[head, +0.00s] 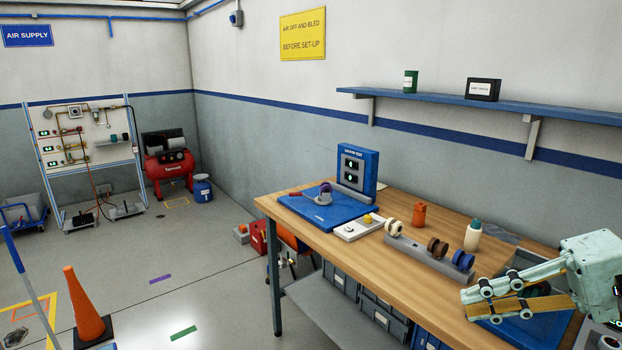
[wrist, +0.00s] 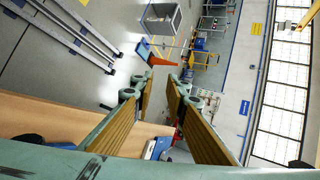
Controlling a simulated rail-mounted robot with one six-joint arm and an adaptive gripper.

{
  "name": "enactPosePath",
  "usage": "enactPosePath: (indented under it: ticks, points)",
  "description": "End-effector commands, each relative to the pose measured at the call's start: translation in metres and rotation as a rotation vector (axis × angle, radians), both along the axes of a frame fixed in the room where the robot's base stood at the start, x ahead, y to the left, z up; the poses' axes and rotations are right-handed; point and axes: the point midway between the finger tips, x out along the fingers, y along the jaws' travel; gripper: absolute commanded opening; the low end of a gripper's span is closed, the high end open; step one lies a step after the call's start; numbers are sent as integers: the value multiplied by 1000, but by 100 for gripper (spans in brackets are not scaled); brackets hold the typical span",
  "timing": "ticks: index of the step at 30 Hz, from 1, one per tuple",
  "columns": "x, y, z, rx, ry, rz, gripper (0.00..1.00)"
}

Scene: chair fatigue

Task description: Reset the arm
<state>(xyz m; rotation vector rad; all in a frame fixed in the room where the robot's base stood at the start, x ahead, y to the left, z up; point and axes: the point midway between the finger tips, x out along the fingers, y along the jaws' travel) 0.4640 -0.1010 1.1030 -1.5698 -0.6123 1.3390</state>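My gripper (head: 472,304) is over the right end of the wooden workbench (head: 405,297), by a blue tray (head: 521,331). Its two pale green fingers with tan ribbed pads point left. In the wrist view my gripper (wrist: 155,95) shows a clear gap between the pads, with nothing held there. The wrist view looks sideways across the room, with the bench edge at the lower left.
On the bench are a grey rack (head: 432,257) with several spools, a white bottle (head: 472,236), an orange bottle (head: 419,215) and a blue fixture (head: 357,170). A shelf (head: 440,97) runs along the wall above. An orange cone (head: 86,305) stands on the floor.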

Motion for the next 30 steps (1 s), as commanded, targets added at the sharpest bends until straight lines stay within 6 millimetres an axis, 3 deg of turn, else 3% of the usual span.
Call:
enactPosePath:
  ticks: [12, 30]
  points:
    - [-33, 59, 9, -187, 107, 131, 14]
    - [-78, 106, 22, -489, 164, 235, 14]
